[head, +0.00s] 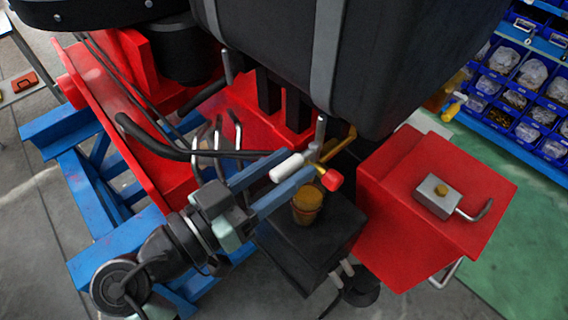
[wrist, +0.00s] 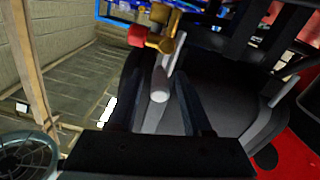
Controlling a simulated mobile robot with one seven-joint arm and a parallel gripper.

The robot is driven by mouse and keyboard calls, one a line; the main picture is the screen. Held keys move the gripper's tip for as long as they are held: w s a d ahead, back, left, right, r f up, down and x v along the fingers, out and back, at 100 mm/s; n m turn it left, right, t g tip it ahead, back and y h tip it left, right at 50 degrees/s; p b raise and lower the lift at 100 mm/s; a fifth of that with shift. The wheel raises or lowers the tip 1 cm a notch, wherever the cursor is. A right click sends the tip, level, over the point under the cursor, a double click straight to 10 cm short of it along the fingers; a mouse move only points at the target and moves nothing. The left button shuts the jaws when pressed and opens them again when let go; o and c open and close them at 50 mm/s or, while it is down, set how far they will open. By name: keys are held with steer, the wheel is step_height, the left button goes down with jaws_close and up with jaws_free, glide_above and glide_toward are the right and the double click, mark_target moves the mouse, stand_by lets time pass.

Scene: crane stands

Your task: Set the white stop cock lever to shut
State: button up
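The white stop cock lever (head: 287,168) shows in the head view as a white grip on a thin metal arm, beside an upright grey post (head: 320,130). My gripper (head: 307,162) reaches from the lower left, its two blue fingers apart, and the white grip overlaps them in this view. I cannot tell whether they touch. In the wrist view my gripper's fingers (wrist: 158,92) stand apart on either side of a grey rod (wrist: 160,90).
A red-ended lever (head: 331,180) is close beside my fingertips; its red end also shows in the wrist view (wrist: 137,35). A brown-topped cup-like part (head: 307,202) stands just below the fingers. A big black tank (head: 365,50) overhangs. A red box (head: 440,190) is to the right.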

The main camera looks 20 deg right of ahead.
jaws_close()
stand_by(1.2)
